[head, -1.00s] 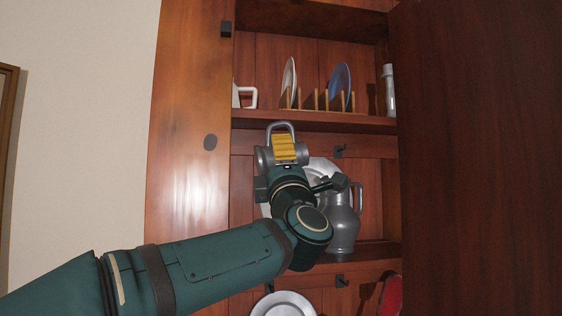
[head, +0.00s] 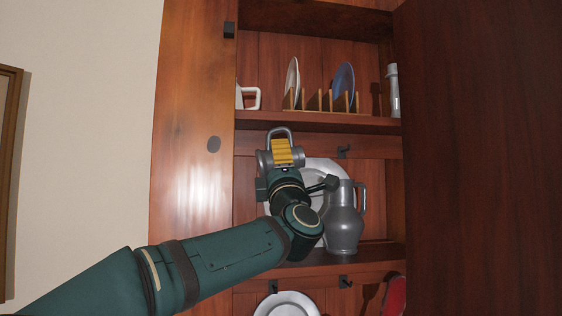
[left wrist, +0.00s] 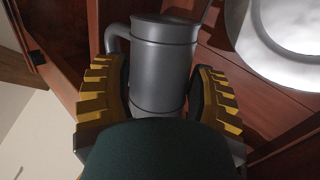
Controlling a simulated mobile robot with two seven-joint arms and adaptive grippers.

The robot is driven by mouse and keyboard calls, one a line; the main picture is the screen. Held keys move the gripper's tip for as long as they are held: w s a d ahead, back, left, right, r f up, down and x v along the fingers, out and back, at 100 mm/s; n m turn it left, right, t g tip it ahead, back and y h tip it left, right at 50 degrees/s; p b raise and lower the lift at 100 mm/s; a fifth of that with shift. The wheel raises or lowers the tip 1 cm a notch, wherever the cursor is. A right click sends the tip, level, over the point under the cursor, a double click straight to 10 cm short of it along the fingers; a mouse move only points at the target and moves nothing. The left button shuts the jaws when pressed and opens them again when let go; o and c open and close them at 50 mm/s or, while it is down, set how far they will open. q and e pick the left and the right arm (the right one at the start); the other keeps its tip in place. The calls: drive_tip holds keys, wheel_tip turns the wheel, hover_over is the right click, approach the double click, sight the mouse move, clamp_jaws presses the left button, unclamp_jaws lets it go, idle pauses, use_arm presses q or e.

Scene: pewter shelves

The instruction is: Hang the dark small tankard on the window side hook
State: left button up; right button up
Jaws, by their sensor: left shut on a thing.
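The dark grey tankard (head: 264,160) is held in front of the rail under the upper shelf, with its loop handle pointing up in the head view. My left gripper (head: 282,153), with yellow ridged fingers, is shut around its body. In the left wrist view the tankard (left wrist: 162,65) sits between the two fingers (left wrist: 160,95), its handle at the left. A dark hook (head: 343,152) on the rail is bare, to the right of the tankard. Any hook behind the tankard is hidden. Which side the window is on cannot be told. My right gripper is not in view.
A tall grey jug (head: 342,225) stands close right of my wrist, before a large pale plate (head: 318,170). The upper shelf (head: 310,120) holds a plate rack and white mug (head: 249,98). Lower hooks (head: 273,287) (head: 345,281) show. A cabinet door (head: 480,160) fills the right.

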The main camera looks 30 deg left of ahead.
use_arm(q)
drive_tip(key=w+a+f, duration=0.1)
drive_tip(key=w+a, duration=0.3)
drive_tip(key=shift+w+f, duration=0.2)
drive_tip(key=shift+w, duration=0.2)
idle(0.8)
idle(0.6)
drive_tip(key=o, duration=1.4)
